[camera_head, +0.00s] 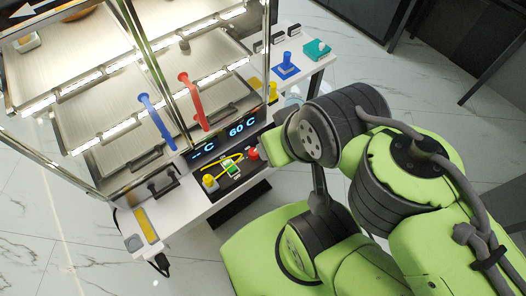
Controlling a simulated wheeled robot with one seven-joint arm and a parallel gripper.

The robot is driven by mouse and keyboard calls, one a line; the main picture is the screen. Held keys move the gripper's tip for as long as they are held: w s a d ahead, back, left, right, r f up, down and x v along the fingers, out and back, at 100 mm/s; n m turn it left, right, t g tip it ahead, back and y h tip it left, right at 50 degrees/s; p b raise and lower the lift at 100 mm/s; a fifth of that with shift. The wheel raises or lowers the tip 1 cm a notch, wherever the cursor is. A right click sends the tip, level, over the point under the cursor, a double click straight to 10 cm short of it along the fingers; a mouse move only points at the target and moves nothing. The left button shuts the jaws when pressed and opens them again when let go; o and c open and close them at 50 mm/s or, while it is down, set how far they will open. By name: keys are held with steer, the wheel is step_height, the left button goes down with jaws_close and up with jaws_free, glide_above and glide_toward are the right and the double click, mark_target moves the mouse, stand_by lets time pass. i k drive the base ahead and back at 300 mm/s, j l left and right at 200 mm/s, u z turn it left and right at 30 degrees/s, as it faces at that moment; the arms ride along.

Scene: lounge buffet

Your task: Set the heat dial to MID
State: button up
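The control panel (222,192) sits at the front of the buffet counter, below two lit displays. The left display (203,150) shows a dash and C, and the right display (243,127) reads 60 C. On the panel are a yellow knob (208,181), a green piece in a yellow frame (230,169) and a red knob (252,154). I cannot tell which is the heat dial, and no MID mark is readable. My arm stands right of the panel, its green and black end close beside the red knob. My gripper's fingers do not show.
A glass warming cabinet with metal trays (120,140) stands behind the panel. A blue handle (157,122) and a red handle (191,101) rise from its front. A blue stand (286,66) and a teal box (317,48) are on the counter's right. The left floor is clear.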

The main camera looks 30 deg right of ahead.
mark_target(253, 155)
steer(key=j+u, duration=0.4)
steer(key=i+j+u, duration=0.15)
steer(key=u, duration=0.25)
